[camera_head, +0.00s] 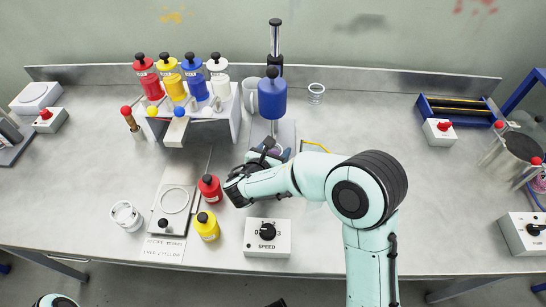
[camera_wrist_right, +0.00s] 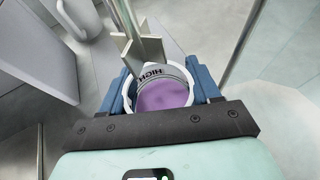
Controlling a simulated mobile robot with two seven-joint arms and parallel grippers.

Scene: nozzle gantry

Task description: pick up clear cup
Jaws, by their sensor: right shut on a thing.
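A clear cup with a white rim and purple contents (camera_wrist_right: 165,96) sits between the blue fingers of my right gripper (camera_wrist_right: 162,88). The gripper is shut on it. The word HIGH shows on the cup wall. A metal mixer paddle (camera_wrist_right: 146,50) on a shaft overlaps the far rim; I cannot tell how deep it reaches. In the head view my right gripper (camera_head: 270,153) is under the blue mixer head (camera_head: 272,93), and the cup (camera_head: 277,150) is mostly hidden there.
Another clear cup (camera_head: 126,216) stands at the left front, and one (camera_head: 316,93) behind the mixer. Red (camera_head: 210,190) and yellow (camera_head: 207,227) bottles and a speed box (camera_head: 267,238) stand in front. A bottle rack (camera_head: 202,130) is left of the mixer. The table's right middle is clear.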

